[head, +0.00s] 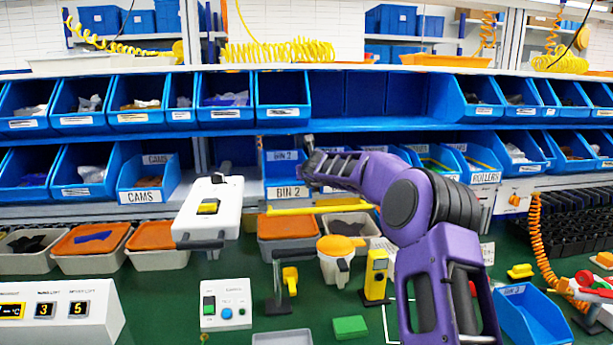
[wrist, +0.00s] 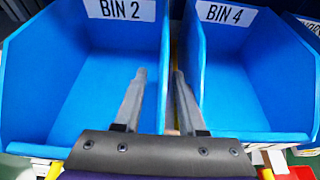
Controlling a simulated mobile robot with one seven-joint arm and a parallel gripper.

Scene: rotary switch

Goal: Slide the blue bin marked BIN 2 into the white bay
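The blue bin marked BIN 2 (head: 288,190) sits in the lower shelf row, left of my gripper (head: 308,160). In the wrist view, the empty BIN 2 (wrist: 85,85) fills the left side. My gripper (wrist: 160,78) has its two fingers apart. The left finger is over BIN 2's inside, near its right wall. The right finger is by the gap and BIN 4's left wall. Whether either finger touches a wall cannot be told. A white outline (head: 386,322) on the green bench, partly hidden by my arm, may be the white bay.
BIN 4 (wrist: 250,85) stands close on the right. A white device (head: 212,210) is left of BIN 2. A grey-orange tub (head: 284,232) is below it. A yellow tool (head: 377,275) and green block (head: 350,327) stand on the bench, with another blue bin (head: 530,315) at right.

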